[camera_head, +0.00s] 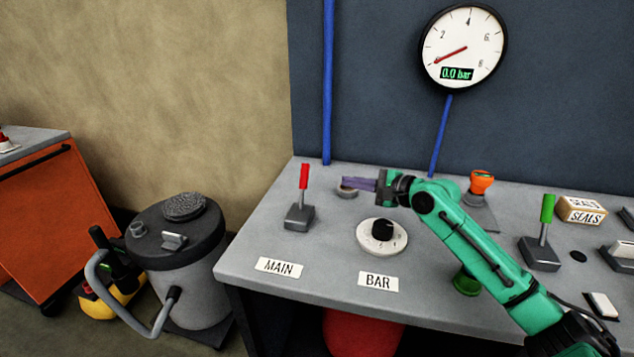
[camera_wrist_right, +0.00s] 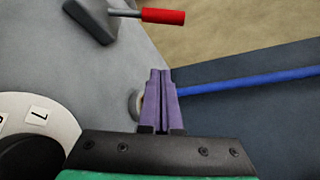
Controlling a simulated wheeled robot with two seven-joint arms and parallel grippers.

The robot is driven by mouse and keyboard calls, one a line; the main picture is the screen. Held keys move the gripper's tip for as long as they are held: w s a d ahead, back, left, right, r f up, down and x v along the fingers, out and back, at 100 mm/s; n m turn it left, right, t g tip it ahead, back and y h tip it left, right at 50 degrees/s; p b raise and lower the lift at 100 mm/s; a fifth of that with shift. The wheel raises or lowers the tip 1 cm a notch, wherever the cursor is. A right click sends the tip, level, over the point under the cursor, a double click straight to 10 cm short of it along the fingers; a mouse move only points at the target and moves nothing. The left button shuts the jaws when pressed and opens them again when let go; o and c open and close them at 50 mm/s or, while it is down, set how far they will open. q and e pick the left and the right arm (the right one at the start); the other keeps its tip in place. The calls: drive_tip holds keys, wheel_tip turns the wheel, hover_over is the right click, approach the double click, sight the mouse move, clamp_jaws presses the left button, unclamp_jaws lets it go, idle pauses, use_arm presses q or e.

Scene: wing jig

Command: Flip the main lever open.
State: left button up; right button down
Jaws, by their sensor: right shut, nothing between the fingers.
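The main lever (camera_head: 304,178) has a red handle and stands upright on a grey base (camera_head: 299,217), behind the MAIN label (camera_head: 279,267). In the right wrist view the red handle (camera_wrist_right: 163,16) shows at the top, apart from the fingers. My right gripper (camera_head: 346,184) is shut and empty, with purple fingers pointing left toward the lever, to the right of it and not touching. Its fingers (camera_wrist_right: 161,82) are together in the right wrist view. My left gripper is not in view.
A white BAR dial (camera_head: 381,237) with a black knob sits in front of my right gripper. A small round fitting (camera_head: 347,193) lies under the fingertips. A green-handled lever (camera_head: 547,209) and a SEALS box (camera_head: 582,208) are at the right. The wall gauge (camera_head: 463,47) reads 0.0 bar.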

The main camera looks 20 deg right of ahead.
sight(303, 184)
drive_tip(key=p+x, duration=0.1)
drive_tip(key=x, duration=0.8)
drive_tip(key=shift+w+a, duration=0.1)
drive_tip(key=shift+w, duration=0.05)
drive_tip(key=s+a+r+p, duration=0.1)
drive_tip(key=s+a+p, duration=0.1)
drive_tip(key=p, duration=0.1)
drive_tip(key=shift+a+r, duration=0.35)
drive_tip(key=shift+a, duration=0.05)
drive_tip(key=shift+w, duration=0.1)
drive_tip(key=shift+s+a+r+n+t+p, duration=0.15)
drive_tip(key=shift+s+r+n+t+p, duration=0.05)
drive_tip(key=shift+s+n+t+p, duration=0.1)
